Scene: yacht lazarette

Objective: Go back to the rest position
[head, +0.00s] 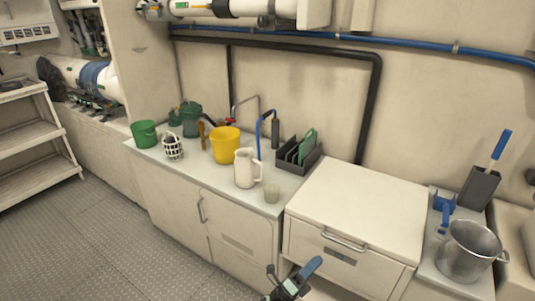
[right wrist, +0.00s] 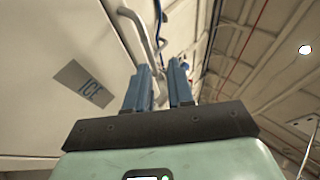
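My right gripper (head: 292,275) shows at the bottom of the head view, in front of the white cabinet with the bar handle. In the right wrist view its two blue fingers (right wrist: 160,90) stand apart with nothing seen held between them. Beyond them is a pale front with a grey "ICE" label (right wrist: 83,83) and a light bar handle (right wrist: 143,35). I cannot tell how far the fingers are from that handle. My left gripper is not in view.
The white cabinet (head: 358,205) has its drawer front shut. The counter left of it holds a yellow bucket (head: 224,145), a white pitcher (head: 245,168), a green bucket (head: 144,134) and a dark rack (head: 297,157). A metal pail (head: 466,252) stands right. The floor (head: 85,245) at left is clear.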

